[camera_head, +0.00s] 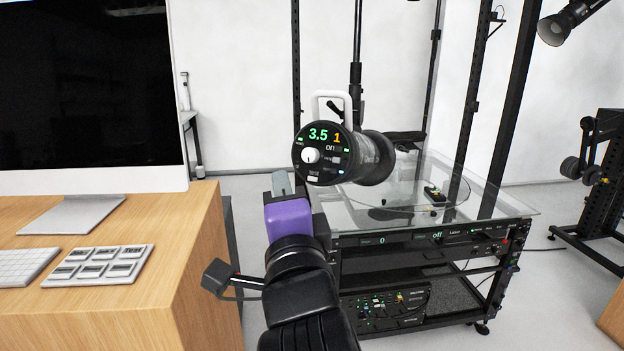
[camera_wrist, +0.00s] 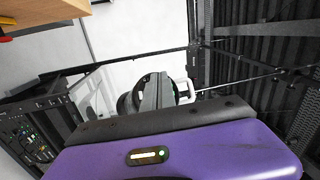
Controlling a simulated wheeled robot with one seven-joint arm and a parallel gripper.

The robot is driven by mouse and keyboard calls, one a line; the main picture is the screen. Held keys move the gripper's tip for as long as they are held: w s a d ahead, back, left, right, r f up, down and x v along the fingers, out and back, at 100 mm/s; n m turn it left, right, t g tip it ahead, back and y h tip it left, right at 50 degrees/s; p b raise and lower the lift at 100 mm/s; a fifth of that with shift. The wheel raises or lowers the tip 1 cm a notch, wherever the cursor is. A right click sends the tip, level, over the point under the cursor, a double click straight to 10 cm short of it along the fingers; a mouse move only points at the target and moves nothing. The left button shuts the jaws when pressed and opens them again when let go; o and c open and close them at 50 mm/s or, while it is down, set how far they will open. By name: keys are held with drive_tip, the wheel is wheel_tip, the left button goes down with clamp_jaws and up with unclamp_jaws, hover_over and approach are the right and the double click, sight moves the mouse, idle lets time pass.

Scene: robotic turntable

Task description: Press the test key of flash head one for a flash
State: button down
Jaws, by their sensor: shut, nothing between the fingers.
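The flash head (camera_head: 345,157) is a black cylinder on a stand. Its round rear panel faces me and reads 3.5 and 1 in lit digits, with a white knob (camera_head: 310,156) and small keys. A pale key marked TEST (camera_head: 313,179) sits at the panel's lower edge. My gripper (camera_head: 281,182), grey fingers on a purple body, is shut and empty just left of and below the panel, apart from it in the picture. In the wrist view my shut fingers (camera_wrist: 158,90) cover part of the flash head (camera_wrist: 130,100), and the panel's keys are hidden there.
A glass-topped cart (camera_head: 480,205) with a turntable and rack units stands behind and right of the flash head. A wooden desk (camera_head: 190,245) with a monitor (camera_head: 90,90) and a key pad (camera_head: 98,266) is at left. Another lamp (camera_head: 562,22) hangs at upper right.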

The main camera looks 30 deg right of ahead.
sight(313, 179)
drive_tip(key=w+d+f, duration=0.2)
drive_tip(key=w+d, duration=0.3)
drive_tip(key=d, duration=0.1)
drive_tip(key=shift+f+b, duration=0.3)
drive_tip(key=shift+b, duration=0.1)
drive_tip(key=shift+d+f, duration=0.1)
idle(1.8)
drive_tip(key=shift+w+d+b, duration=0.25)
drive_tip(key=shift+b, duration=0.05)
drive_tip(key=shift+w+d+f, duration=0.15)
drive_tip(key=shift+w+d, duration=0.05)
drive_tip(key=shift+d, duration=0.05)
idle(1.0)
drive_tip(key=shift+s+a, duration=0.1)
drive_tip(key=shift+s+a+r, duration=0.25)
drive_tip(key=shift+s+a, duration=0.15)
drive_tip(key=shift+a, duration=0.05)
